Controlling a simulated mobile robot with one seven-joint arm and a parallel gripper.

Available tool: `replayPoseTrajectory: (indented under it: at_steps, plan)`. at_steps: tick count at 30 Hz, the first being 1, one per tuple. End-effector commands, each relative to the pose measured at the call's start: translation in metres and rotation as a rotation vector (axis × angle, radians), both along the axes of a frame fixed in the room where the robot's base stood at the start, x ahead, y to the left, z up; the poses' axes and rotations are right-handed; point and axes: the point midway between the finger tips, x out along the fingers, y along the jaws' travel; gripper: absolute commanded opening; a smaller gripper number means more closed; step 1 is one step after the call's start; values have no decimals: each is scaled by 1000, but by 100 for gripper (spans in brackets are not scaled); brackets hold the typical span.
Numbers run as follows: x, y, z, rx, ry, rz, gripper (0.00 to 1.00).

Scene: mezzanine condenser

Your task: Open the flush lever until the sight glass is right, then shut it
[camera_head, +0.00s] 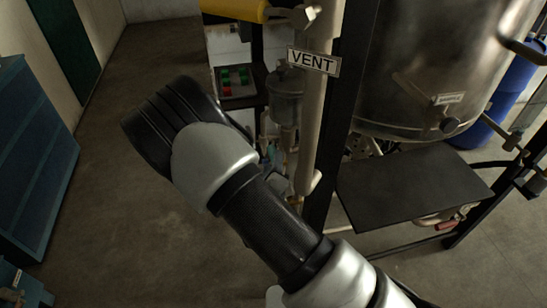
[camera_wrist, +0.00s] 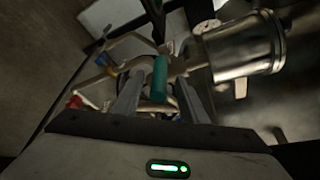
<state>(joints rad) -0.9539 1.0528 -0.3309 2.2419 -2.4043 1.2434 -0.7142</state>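In the wrist view, a teal handle (camera_wrist: 159,80) stands out from pale pipework, between the two fingers of my gripper (camera_wrist: 160,92). The fingers are spread, with a visible gap on each side of the handle. I cannot tell from the pictures whether this handle is the flush lever, as no label on it shows. In the head view my own arm hides the gripper and the handle. No level in a sight glass can be made out. A shiny metal cylinder (camera_wrist: 245,45) lies right of the handle in the wrist view.
A pipe marked VENT (camera_head: 313,62) and a grey pot (camera_head: 285,97) stand beyond my arm. A large steel vessel (camera_head: 430,65) and a dark shelf plate (camera_head: 415,188) are on the right. A blue cabinet (camera_head: 35,160) is at left. The floor between is clear.

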Motion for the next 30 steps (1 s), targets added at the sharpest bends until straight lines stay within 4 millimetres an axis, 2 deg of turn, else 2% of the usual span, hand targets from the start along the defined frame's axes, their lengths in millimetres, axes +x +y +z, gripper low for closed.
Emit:
replayPoseTrajectory:
  at_steps: [3,9,19,20,24,27,30]
  plan:
    - [21,-2,-5,0,-1,-2,39]
    - [41,-2,-9,0,-1,-1,39]
    - [44,-2,-10,-1,0,0,39]
    - [44,-3,-10,-1,0,0,38]
    - [44,-2,-9,-1,0,0,14]
    - [44,-2,-9,-1,0,0,0]
    - [44,-2,-9,0,0,0,0]
